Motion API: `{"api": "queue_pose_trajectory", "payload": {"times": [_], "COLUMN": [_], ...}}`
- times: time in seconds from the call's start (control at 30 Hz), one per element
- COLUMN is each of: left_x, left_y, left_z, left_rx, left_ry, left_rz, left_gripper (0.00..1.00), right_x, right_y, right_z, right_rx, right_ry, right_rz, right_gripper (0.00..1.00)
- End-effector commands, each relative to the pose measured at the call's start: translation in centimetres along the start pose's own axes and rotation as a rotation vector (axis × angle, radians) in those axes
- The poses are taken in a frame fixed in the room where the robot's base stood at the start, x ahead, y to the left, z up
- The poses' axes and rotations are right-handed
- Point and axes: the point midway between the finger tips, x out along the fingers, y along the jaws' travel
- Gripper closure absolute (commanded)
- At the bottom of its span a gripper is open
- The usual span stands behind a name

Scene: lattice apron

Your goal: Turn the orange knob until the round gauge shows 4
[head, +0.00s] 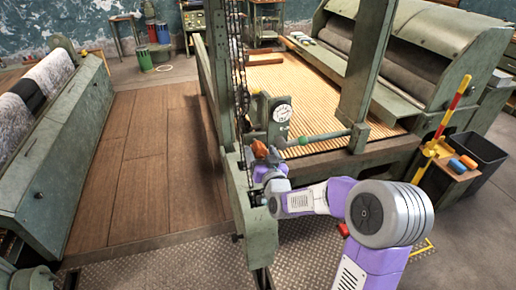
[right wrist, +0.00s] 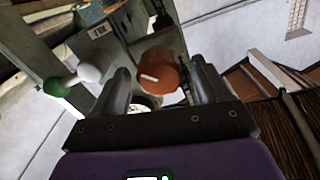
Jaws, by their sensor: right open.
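The orange knob (head: 260,148) is on the green machine post in the head view, just beyond my right gripper (head: 262,163). In the right wrist view the knob (right wrist: 160,72) has a white pointer mark and shows between the two dark fingers of my right gripper (right wrist: 161,70). The fingers are open, with one on each side of the knob; visible gaps separate them from it. The round white gauge (head: 281,112) is above and to the right of the knob in the head view; its reading is too small to tell. My left gripper is out of view.
A lever with a green grip (head: 303,140) sticks out right of the knob; its green end (right wrist: 56,88) and white ball show in the right wrist view. A chain (head: 239,70) hangs on the post.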

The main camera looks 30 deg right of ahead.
Motion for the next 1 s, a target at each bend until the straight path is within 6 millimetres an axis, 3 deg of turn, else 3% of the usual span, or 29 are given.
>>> {"api": "queue_pose_trajectory", "payload": {"times": [0.23, 0.6, 0.93, 1.0], "left_x": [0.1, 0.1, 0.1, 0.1], "left_y": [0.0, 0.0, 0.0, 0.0], "left_z": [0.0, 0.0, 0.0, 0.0], "left_rx": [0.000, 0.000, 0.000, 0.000], "left_ry": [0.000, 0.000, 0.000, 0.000], "left_rz": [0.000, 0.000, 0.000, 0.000], "left_gripper": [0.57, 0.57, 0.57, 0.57], "right_x": [2.9, 3.5, 3.4, 3.4], "right_y": [0.0, 0.0, 0.0, 0.0], "right_z": [0.1, 0.1, 0.1, 0.1], "right_rx": [0.001, 0.001, 0.001, 0.001], "right_ry": [-0.002, -0.003, -0.003, -0.003], "right_rz": [0.000, 0.000, 0.000, 0.000], "right_gripper": [0.24, 0.24, 0.75, 0.79]}}
